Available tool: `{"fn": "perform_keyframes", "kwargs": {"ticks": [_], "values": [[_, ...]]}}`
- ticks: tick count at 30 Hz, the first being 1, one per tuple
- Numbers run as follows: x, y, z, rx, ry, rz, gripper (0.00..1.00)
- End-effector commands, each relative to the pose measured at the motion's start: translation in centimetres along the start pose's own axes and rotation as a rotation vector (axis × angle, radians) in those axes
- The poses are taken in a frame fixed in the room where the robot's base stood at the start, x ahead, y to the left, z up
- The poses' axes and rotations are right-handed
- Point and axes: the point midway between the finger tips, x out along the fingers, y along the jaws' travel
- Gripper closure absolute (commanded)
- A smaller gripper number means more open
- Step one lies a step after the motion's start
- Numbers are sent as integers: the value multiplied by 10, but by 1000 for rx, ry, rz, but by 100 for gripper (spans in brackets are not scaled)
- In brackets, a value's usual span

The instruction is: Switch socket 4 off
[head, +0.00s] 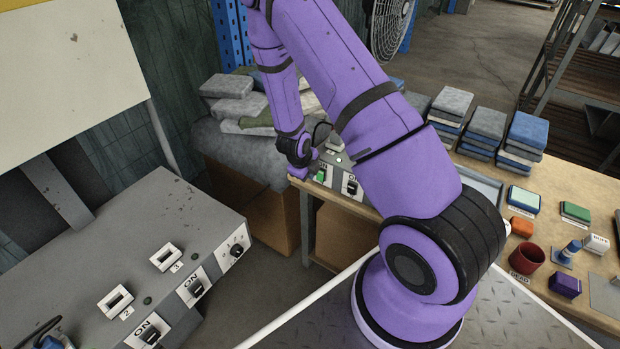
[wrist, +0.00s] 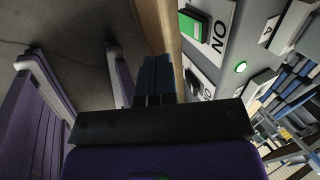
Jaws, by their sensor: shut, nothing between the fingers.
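A grey switch panel stands on the wooden bench in the middle of the head view, partly hidden by my arm. It has a green rocker switch (head: 320,175) and a dark rocker switch (head: 351,186) on white plates. In the wrist view the green switch (wrist: 195,28) sits beside an "ON" label, with a lit green lamp (wrist: 240,66) and a second switch (wrist: 197,86) nearby. My gripper (wrist: 153,80) is shut and empty, beside the panel's front face; contact cannot be told. In the head view its fingertips are hidden.
A nearer grey panel (head: 190,215) at left carries sockets labelled 2 and 3, ON switches and a knob (head: 237,250). Stacked cloths (head: 240,100) lie behind. The bench at right holds sponges, a red cup (head: 527,258) and small blocks (head: 575,212).

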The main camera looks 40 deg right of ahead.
Motion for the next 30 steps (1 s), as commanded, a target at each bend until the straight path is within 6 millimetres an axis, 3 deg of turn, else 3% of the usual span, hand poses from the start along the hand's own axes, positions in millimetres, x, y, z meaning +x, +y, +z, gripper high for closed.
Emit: {"fn": "perform_keyframes", "kwargs": {"ticks": [7, 12, 30], "values": [[-36, -2, 1, -1, -4, -1, 100], [-48, -3, 0, -3, 1, 0, 100], [-59, -4, 0, 0, -1, 1, 100]]}}
